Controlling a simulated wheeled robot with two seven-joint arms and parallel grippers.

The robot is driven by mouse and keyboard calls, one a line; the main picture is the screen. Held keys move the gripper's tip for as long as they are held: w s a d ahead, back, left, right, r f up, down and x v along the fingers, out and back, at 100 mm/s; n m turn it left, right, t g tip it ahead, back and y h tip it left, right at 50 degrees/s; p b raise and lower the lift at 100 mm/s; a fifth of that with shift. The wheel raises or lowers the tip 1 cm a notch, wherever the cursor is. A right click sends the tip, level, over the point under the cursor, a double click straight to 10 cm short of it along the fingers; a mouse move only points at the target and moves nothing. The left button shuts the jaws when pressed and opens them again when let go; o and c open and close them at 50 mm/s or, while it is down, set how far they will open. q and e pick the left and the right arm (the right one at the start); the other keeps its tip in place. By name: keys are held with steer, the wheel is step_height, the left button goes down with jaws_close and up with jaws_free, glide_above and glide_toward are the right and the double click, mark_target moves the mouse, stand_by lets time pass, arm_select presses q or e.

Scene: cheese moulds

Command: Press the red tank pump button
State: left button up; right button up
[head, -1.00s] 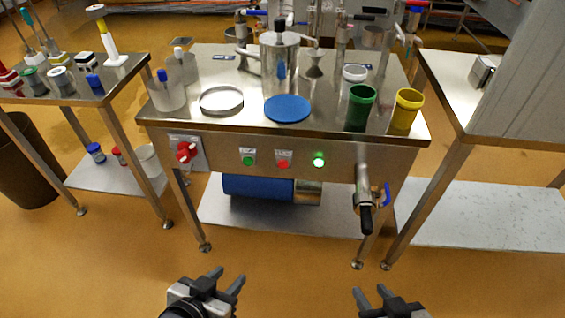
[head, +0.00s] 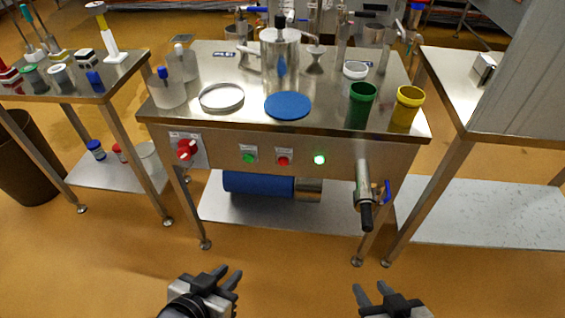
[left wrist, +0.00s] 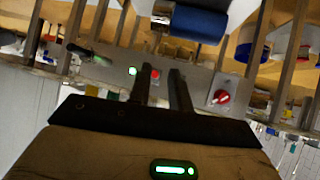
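The red button (head: 283,161) sits on the front panel (head: 220,148) of the middle steel table, between a green button (head: 249,158) and a lit green lamp (head: 319,160). In the left wrist view the red button (left wrist: 155,74) shows beyond my fingers, near the gap between them. My left gripper (head: 229,273) is open and empty, low in front of the table and well apart from the panel. It also shows in the left wrist view (left wrist: 162,76). My right gripper (head: 370,288) is open and empty, further right at the bottom.
A red rotary switch (head: 187,150) is at the panel's left. A valve with a black spout (head: 366,205) juts out at the right. A blue cylinder (head: 258,184) lies under the table. The floor (head: 290,270) between my grippers and the table is clear.

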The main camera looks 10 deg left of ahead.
arm_select(q)
jaws_close()
stand_by(1.4)
